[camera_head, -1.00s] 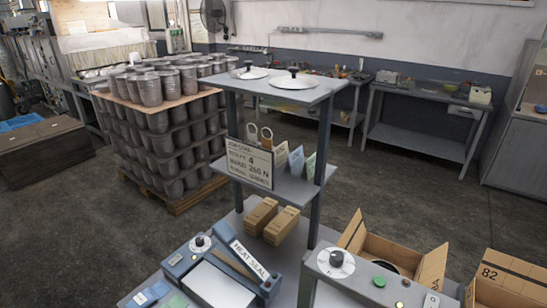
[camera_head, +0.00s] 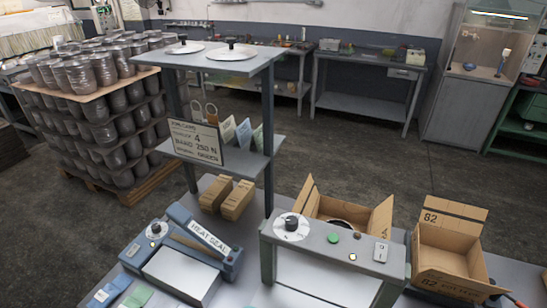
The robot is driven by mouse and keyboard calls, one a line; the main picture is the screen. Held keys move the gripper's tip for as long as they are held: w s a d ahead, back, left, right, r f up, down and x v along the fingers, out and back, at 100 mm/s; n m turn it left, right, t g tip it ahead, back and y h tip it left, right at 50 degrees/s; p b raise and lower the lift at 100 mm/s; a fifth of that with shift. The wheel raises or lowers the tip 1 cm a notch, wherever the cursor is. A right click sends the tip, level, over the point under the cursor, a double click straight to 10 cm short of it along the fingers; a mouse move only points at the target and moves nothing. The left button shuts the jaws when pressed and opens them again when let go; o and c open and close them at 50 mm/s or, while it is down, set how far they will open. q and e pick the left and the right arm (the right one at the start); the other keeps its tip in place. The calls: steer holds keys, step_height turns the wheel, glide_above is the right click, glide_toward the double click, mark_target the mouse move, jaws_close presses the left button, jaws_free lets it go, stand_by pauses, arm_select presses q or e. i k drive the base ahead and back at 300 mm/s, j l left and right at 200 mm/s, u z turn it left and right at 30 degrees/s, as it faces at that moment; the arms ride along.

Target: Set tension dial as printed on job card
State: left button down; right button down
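The job card (camera_head: 195,142) is a pale sign on the middle shelf of the grey rack. Its small print seems to read "4" and below it "BAND 250 N"; the rest is too small to read. A white dial with a black knob (camera_head: 291,225) sits at the left end of the grey arch-shaped machine (camera_head: 335,245). Its scale and setting are too small to read. Neither gripper shows in the head view.
An open carton (camera_head: 375,225) stands behind the grey machine, and another carton marked 82 (camera_head: 450,250) stands to its right. Brown boxes (camera_head: 228,197) sit under the rack shelf. A green button (camera_head: 333,238) is beside the dial. Stacked metal pots (camera_head: 110,110) stand behind left.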

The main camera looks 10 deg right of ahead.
mark_target(292, 221)
steer(key=i+j+z, duration=0.15)
steer(key=j, duration=0.25)
steer(key=i+j+z, duration=0.15)
steer(key=j, duration=0.25)
steer(key=i+j+z, duration=0.15)
steer(key=j, duration=0.25)
steer(key=i+j+z, duration=0.15)
steer(key=j, duration=0.3)
